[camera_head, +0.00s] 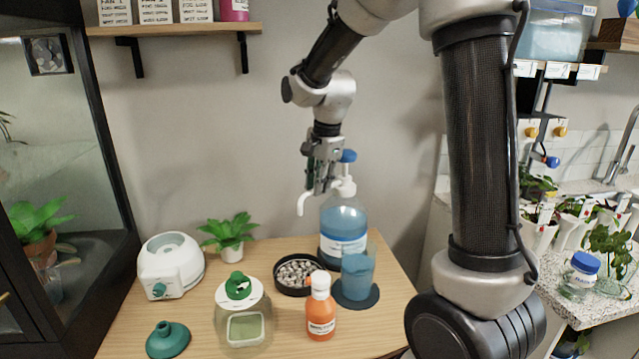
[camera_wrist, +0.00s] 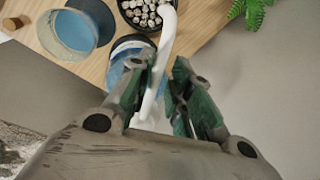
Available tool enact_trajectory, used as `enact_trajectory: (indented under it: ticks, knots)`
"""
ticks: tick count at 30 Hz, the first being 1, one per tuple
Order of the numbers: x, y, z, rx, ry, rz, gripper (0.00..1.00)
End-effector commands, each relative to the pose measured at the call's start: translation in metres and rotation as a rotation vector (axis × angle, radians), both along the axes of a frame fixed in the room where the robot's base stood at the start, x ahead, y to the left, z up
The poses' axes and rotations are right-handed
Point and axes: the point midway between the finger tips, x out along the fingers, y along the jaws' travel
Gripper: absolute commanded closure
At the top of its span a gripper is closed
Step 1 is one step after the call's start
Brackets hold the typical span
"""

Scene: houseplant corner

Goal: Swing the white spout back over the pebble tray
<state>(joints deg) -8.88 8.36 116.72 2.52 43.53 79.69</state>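The white spout (camera_head: 308,199) sticks out to the left from the pump head of a clear bottle of blue liquid (camera_head: 343,222). Its tip bends down at picture height above the round black pebble tray (camera_head: 280,289). In the wrist view the spout (camera_wrist: 161,70) runs up between my fingers, and its far end overlaps the right edge of the pebble tray (camera_wrist: 153,28). My gripper (camera_head: 318,188) is at the pump head, pointing down; it also shows in the wrist view (camera_wrist: 165,65). Its fingers are apart, with a gap right of the spout. Whether the left finger touches it is unclear.
A cup of blue liquid (camera_head: 357,274) stands on a dark coaster right of the tray. An orange bottle (camera_head: 321,312), a green-capped jar (camera_head: 243,310), a white device (camera_head: 170,264) and a small plant (camera_head: 230,232) stand around. The table's right edge is close to the bottle.

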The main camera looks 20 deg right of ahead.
Motion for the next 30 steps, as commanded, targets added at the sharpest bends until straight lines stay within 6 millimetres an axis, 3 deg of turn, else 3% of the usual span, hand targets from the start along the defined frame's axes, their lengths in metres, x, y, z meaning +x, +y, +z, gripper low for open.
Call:
enact_trajectory:
  ticks: [10,14,24,30]
  knots:
    - [-0.001,0.0,0.0,-0.002,0.004,0.003,0.67]
    - [-0.002,-0.001,0.01,-0.001,0.001,0.003,0.67]
    - [-0.015,-0.005,0.081,-0.001,-0.001,0.003,0.67]
    - [-0.021,-0.007,0.109,-0.001,0.001,0.002,0.67]
